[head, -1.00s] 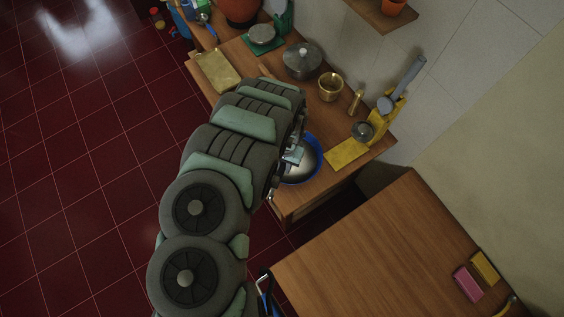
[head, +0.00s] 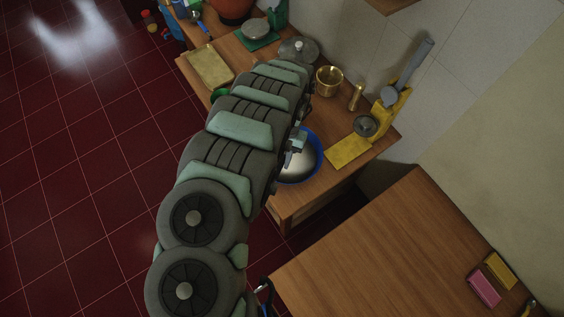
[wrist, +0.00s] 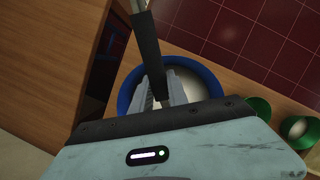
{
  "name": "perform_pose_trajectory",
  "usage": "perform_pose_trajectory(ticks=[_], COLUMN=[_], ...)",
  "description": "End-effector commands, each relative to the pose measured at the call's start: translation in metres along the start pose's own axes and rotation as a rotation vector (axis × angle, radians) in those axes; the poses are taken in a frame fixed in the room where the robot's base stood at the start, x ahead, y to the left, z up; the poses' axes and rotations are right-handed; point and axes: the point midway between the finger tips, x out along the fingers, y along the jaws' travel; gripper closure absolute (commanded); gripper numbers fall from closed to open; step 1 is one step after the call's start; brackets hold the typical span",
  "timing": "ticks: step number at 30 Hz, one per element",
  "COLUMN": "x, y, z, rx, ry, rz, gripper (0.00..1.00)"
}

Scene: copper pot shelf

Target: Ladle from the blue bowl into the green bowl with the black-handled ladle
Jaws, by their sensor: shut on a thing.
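My gripper (wrist: 163,90) is shut on the black handle of the ladle (wrist: 148,48), and its fingers show over the blue bowl in the wrist view. The handle runs to the top of that view, where a bit of metal shaft shows; the ladle's scoop is not visible. The blue bowl (wrist: 208,72) has a pale inside. It also shows in the head view (head: 319,158), partly behind my arm. A green bowl (wrist: 258,108) stands to the right in the wrist view. A green rim (head: 219,94) shows beside my arm in the head view.
A second green vessel (wrist: 297,128) with a pale inside stands at the right. A lidded pot (head: 298,48), brass cup (head: 328,80), yellow cloth (head: 348,151) and yellow stand (head: 388,114) crowd the counter. A separate wooden table (head: 385,245) is lower right.

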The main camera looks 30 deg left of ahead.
Motion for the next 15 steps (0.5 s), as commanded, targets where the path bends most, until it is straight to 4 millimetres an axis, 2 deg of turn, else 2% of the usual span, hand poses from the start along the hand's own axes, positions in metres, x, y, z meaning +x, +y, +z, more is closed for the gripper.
perform_pose_trajectory(ticks=[1, 15], x=[0.009, 0.050], y=[0.000, -0.001], z=[-0.001, -0.014], rx=[0.000, 0.000], ry=[-0.003, -0.002], rz=[0.002, 0.000], gripper=[1.00, 1.00])
